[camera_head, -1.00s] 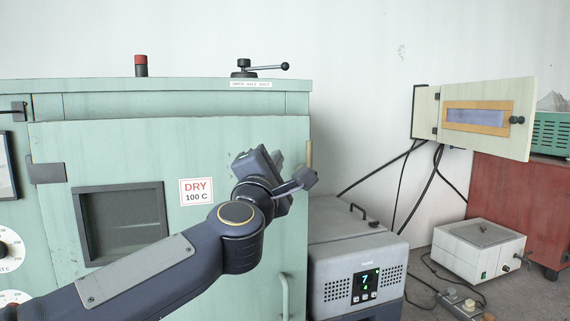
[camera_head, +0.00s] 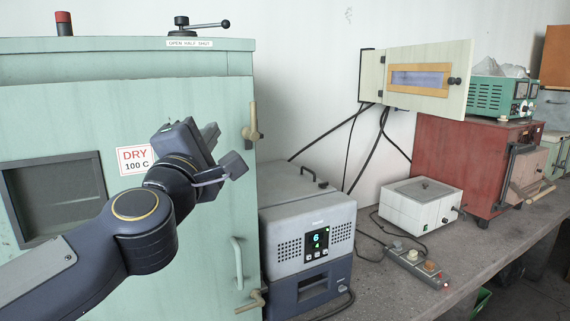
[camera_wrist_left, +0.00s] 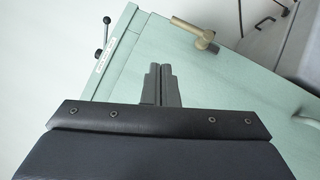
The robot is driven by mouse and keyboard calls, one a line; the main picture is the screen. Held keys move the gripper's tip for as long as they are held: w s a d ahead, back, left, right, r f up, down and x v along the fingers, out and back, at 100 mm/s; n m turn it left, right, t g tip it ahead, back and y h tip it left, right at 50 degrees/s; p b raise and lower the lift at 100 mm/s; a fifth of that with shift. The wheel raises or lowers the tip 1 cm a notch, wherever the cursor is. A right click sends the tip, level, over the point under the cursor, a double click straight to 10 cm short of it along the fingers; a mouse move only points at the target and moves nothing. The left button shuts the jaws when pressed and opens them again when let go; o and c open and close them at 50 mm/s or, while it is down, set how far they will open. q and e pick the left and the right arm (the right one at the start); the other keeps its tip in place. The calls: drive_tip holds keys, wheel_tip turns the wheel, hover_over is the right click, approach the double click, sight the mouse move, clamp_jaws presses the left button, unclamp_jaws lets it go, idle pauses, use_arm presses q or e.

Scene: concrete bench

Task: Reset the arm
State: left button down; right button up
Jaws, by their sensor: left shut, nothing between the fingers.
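My left arm comes in from the left in the head view, in front of the green oven door. My left gripper (camera_head: 222,152) is at the arm's end, raised beside the door's right edge. In the left wrist view its two fingers (camera_wrist_left: 161,84) are together with nothing between them. The green oven (camera_head: 205,110) has a "DRY 100 C" label (camera_head: 135,160), and its door stands closed. A brass-coloured latch (camera_head: 253,122) sits on the door's right edge, apart from the gripper, and it also shows in the left wrist view (camera_wrist_left: 198,34). My right gripper is not in view.
A grey box with a lit display (camera_head: 308,240) stands right of the oven. Further right are a white box (camera_head: 415,215), a power strip (camera_head: 415,262) and a red oven (camera_head: 455,165). Cables hang along the wall. Bare bench top (camera_head: 465,250) shows at the front right.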

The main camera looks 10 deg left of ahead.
use_arm(q)
drive_tip(key=s+a+f+m+g+h, duration=0.1)
drive_tip(key=s+f+m+g, duration=0.4)
drive_tip(key=f, duration=0.8)
drive_tip(key=s+a+f+m+g+h, duration=0.1)
drive_tip(key=s+f+m+g, duration=0.4)
drive_tip(key=s+f, duration=0.7)
drive_tip(key=s+a+f+m+g+h, duration=0.1)
drive_tip(key=s+f+m+g, duration=0.4)
drive_tip(key=f, duration=1)
drive_tip(key=s+m, duration=0.3)
drive_tip(key=m, duration=0.1)
drive_tip(key=shift+s+a+f, duration=0.2)
